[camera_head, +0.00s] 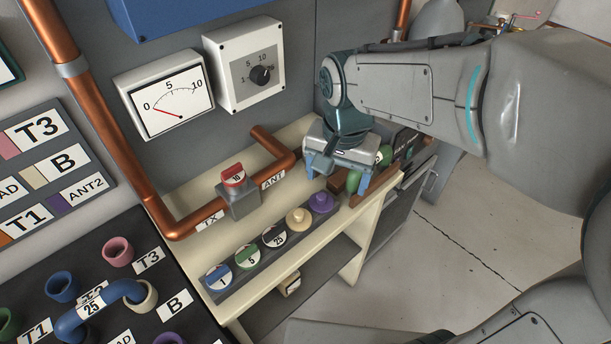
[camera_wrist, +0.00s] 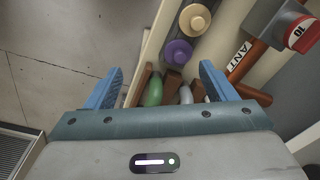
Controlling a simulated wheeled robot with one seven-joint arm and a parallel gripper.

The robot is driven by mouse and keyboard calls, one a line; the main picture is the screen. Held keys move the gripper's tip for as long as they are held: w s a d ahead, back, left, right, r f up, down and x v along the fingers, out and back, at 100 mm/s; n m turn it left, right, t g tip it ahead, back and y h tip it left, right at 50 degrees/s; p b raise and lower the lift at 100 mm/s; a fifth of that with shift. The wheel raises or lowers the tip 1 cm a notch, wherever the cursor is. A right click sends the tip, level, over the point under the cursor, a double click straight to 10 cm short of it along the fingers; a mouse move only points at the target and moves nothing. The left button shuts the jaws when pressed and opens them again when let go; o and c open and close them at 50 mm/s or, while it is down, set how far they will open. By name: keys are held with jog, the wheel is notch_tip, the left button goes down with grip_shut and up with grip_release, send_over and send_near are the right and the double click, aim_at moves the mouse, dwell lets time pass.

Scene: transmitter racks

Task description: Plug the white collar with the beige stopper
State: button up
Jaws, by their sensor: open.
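The beige stopper (camera_head: 299,218) sits in the row of round pieces on the cream shelf, between a black one marked 25 and a purple one (camera_head: 321,202). The beige stopper (camera_wrist: 195,18) also shows at the top of the wrist view. The white collar (camera_head: 150,302) is on the black panel at lower left, beside the B label. One end of a blue curved link (camera_head: 112,290) marked 25 reaches into it. My gripper (camera_head: 337,180) is open, above the shelf's right end; in the wrist view its blue fingers (camera_wrist: 160,72) are apart with nothing held.
Green and grey rounded handles (camera_wrist: 153,90) in a brown rack lie below my gripper. A copper pipe with a red-topped grey block (camera_head: 238,190) runs behind the row. Pink (camera_head: 117,252) and blue (camera_head: 62,287) collars stand near the white one. Open floor lies right.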

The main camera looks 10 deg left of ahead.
send_over(299, 212)
jog(key=shift+m+g, duration=0.4)
jog(key=shift+m, duration=0.1)
jog(key=f, duration=0.8)
jog(key=shift+s+a+f, duration=0.15)
jog(key=shift+s+f, duration=0.15)
jog(key=shift+s, duration=0.05)
jog(key=shift+w+f+p, duration=0.15)
jog(key=shift+f+p, duration=0.15)
jog(key=shift+f, duration=1.05)
jog(key=shift+w+f+p, duration=0.15)
jog(key=shift+f+p, duration=0.15)
jog(key=shift+f, duration=1)
jog(key=c, duration=1.1)
